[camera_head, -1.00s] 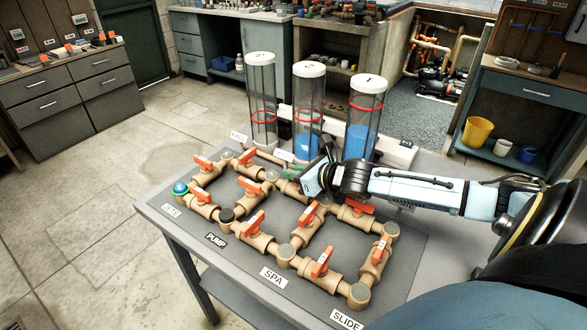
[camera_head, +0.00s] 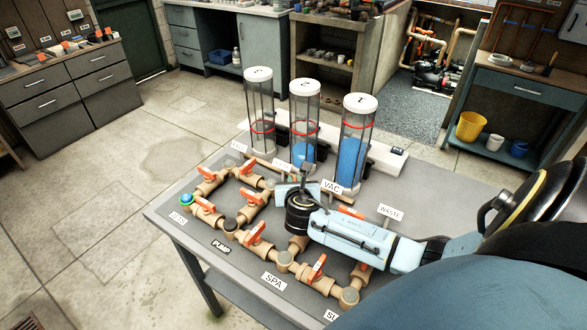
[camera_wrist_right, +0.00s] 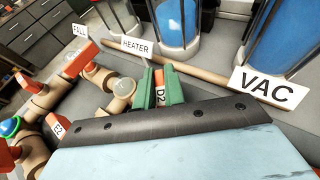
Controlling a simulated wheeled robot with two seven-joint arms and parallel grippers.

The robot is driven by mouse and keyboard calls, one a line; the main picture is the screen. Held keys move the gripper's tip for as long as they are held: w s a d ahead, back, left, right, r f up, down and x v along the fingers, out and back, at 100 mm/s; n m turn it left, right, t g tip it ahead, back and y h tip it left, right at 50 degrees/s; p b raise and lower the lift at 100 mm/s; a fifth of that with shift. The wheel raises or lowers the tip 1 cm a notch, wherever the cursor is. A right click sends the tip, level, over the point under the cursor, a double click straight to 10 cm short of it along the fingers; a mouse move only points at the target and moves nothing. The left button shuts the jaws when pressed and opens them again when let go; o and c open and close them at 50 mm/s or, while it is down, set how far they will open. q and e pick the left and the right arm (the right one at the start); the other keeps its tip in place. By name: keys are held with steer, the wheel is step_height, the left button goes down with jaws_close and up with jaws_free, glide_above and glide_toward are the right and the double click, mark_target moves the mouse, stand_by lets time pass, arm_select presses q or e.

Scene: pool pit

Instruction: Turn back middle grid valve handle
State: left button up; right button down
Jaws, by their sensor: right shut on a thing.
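The valve grid (camera_head: 284,262) is tan pipe with several orange handles on the grey table. My right gripper (camera_wrist_right: 160,84) is over the back part of the grid. Its green fingers are shut on an orange handle marked D2 (camera_wrist_right: 160,95), which shows between them in the right wrist view. In the head view the gripper body (camera_head: 298,190) and my wrist hide this handle and the valve under it. A handle marked E2 (camera_wrist_right: 58,130) is to the left in the wrist view, apart from the fingers. My left gripper is not in view.
The VAC sign (camera_wrist_right: 267,88) and HEATER sign (camera_wrist_right: 136,46) are close to my gripper. Other orange handles (camera_head: 257,232) stick up in front. The floor left of the table is clear.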

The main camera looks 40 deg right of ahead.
steer(key=m+g+h+p, duration=0.2)
steer(key=m+g, duration=0.1)
steer(key=shift+s+d+r+m+h, duration=0.1)
steer(key=shift+r+m+h, duration=0.05)
steer(key=shift+m+h, duration=0.2)
steer(key=shift+s+d+m+g+h, duration=0.15)
steer(key=shift+m+g+h, duration=0.4)
steer(key=shift+m+g, duration=0.4)
steer(key=shift+s+m+g+h, duration=0.1)
steer(key=shift+m+g+h, duration=0.4)
steer(key=shift+m+g, duration=0.4)
steer(key=shift+s+g, duration=0.1)
steer(key=shift+g, duration=0.25)
steer(key=c, duration=1.5)
jaws_free()
steer(key=p+v, duration=0.1)
steer(key=v, duration=1.2)
steer(key=shift+s+p, duration=0.1)
steer(key=shift+p, duration=0.25)
